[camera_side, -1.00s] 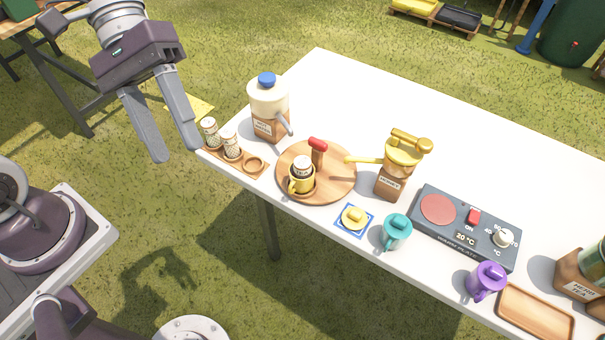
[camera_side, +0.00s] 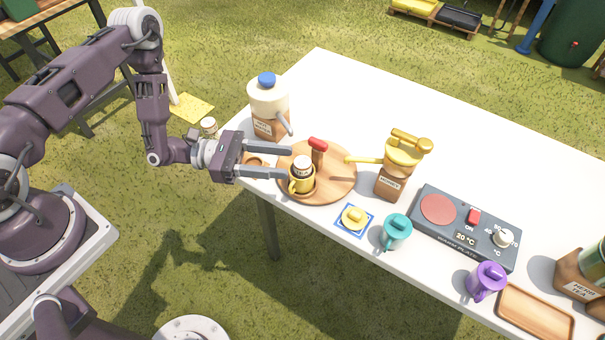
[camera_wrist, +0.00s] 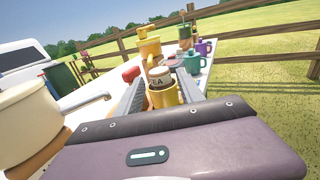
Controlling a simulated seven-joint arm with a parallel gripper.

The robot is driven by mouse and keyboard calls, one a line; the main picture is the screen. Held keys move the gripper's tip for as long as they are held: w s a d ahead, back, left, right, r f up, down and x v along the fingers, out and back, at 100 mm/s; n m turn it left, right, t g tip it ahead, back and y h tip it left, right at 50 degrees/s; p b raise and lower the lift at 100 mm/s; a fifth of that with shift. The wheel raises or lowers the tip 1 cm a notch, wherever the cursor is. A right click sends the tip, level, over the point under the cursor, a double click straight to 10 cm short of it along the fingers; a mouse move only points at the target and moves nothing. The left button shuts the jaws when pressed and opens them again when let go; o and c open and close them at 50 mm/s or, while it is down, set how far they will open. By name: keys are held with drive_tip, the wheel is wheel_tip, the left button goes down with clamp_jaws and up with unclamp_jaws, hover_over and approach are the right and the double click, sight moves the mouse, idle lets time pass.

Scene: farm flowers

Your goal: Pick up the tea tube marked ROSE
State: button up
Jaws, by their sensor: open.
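The wrist view also shows the yellow mug (camera_wrist: 164,97). My gripper (camera_side: 287,162) is open and level, pointing right, with its fingertips close to the tube at about its height.
The round board (camera_side: 338,187) also carries a red-topped wooden piece (camera_side: 318,148). A cream jug (camera_side: 268,98) stands behind my gripper. The table's far side is clear.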

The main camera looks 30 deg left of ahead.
sight(302, 162)
drive_tip(key=x, duration=0.5)
drive_tip(key=shift+w+d+f, duration=0.15)
drive_tip(key=shift+d+f, duration=0.05)
drive_tip(key=shift+f, duration=0.1)
clamp_jaws()
